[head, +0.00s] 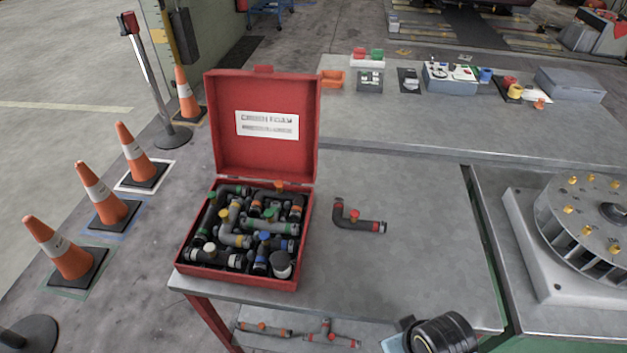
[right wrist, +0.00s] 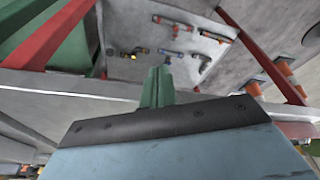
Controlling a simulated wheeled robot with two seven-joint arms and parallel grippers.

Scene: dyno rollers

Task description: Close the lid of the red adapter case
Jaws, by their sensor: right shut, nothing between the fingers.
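The red adapter case (head: 300,230) stands on the grey workbench in the head view. Its lid (head: 262,150) is raised nearly upright at the back, with a white label on its inner face. Dark adapters with coloured bands and caps (head: 250,228) fill the case. Part of my right arm shows at the bottom edge of the head view, to the right of and apart from the case. In the right wrist view my right gripper's green fingers (right wrist: 157,88) are shut and empty. The case is not seen there. My left gripper is in neither view.
One loose elbow adapter (head: 358,220) lies right of the case. Several adapters lie on the lower shelf (right wrist: 180,45). A rotary drum (head: 590,220) stands at the right. Small bins and boxes (head: 450,78) stand on the rear bench. Orange cones (head: 105,195) stand left. Bench space right of the case is mostly clear.

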